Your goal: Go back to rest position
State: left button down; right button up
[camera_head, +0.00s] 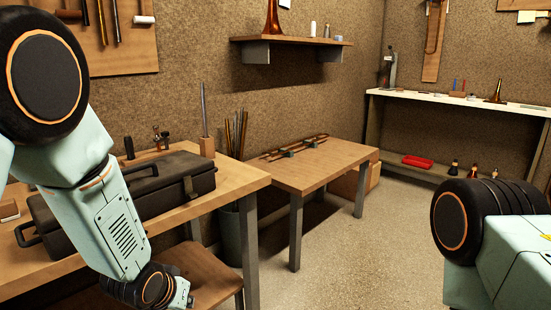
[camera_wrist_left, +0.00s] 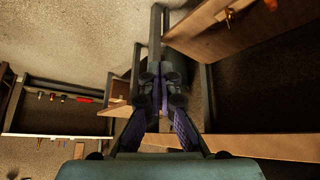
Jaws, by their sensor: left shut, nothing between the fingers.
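My left arm comes in from the left in the head view and hangs down in front of the workbench (camera_head: 240,180), its wrist at the bottom edge of the picture. The left gripper's fingers are below that picture. In the left wrist view the left gripper (camera_wrist_left: 160,88) has its dark and purple fingers together, with nothing held between them. Part of my right arm shows at the right edge of the head view; its gripper is out of view.
A black case (camera_head: 170,185) lies on the workbench close to my left arm. A wooden stool (camera_head: 212,275) stands below the bench, beside my left wrist. A low table (camera_head: 315,165) holds a rod-like item. Open floor (camera_head: 350,255) lies between the low table and my right arm.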

pick_arm(q)
jog(key=s+a+f+g, duration=0.1)
jog(key=s+f, duration=0.3)
jog(key=s, duration=0.7)
jog(key=s+a+f+n+g+p, duration=0.1)
jog(key=s+f+g, duration=0.2)
jog(key=s, duration=0.9)
jog(key=s+a+f+g+y, duration=0.1)
jog(key=s+f+g, duration=0.1)
jog(key=s+f, duration=0.5)
jog(key=s, duration=0.5)
jog(key=shift+s+a+g+p, duration=0.15)
jog(key=shift+a+g+p, duration=0.05)
jog(key=shift+g+p, duration=0.2)
